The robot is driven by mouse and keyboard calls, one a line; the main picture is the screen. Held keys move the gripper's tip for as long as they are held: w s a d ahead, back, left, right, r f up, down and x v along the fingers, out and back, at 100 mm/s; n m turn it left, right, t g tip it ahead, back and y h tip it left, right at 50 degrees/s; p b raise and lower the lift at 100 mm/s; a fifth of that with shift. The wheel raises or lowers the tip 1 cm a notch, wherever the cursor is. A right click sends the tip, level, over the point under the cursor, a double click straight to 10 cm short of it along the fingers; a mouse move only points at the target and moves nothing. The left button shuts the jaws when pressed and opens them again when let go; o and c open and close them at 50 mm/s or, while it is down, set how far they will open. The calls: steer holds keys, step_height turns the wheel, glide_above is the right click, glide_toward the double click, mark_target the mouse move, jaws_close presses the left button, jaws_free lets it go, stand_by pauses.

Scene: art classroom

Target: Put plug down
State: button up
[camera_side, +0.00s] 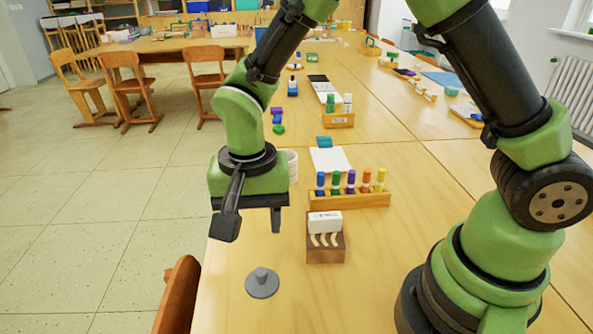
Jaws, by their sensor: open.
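The plug (262,284) looks like a grey disc with a short knob on top. It sits flat on the wooden table (226,309) near the left edge. My gripper (253,224) is open and empty, above and behind the plug in the picture. Its two dark fingers hang apart from each other and do not touch the plug.
A small wooden box (325,255) with a white block (325,222) on it stands right of my gripper. Behind it is a wooden rack (345,200) with several coloured markers. A white container (291,166) is partly hidden behind my gripper. A chair back (177,297) is beside the table edge.

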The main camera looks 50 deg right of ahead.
steer(key=s+d+r+n+t+y, duration=0.1)
steer(key=s+d+r+t, duration=0.15)
steer(key=r, duration=0.35)
steer(key=s+d+r+n+t, duration=0.1)
steer(key=s+d+r, duration=0.1)
steer(key=d+r, duration=0.35)
steer(key=s+d+r+n+t+y, duration=0.1)
steer(key=s+d+r+n+t, duration=0.1)
steer(key=s+r, duration=0.4)
steer(key=shift+s+r+n+t, duration=0.45)
steer(key=shift+s+t, duration=0.4)
steer(key=shift+s, duration=0.8)
steer(key=shift+f, duration=0.1)
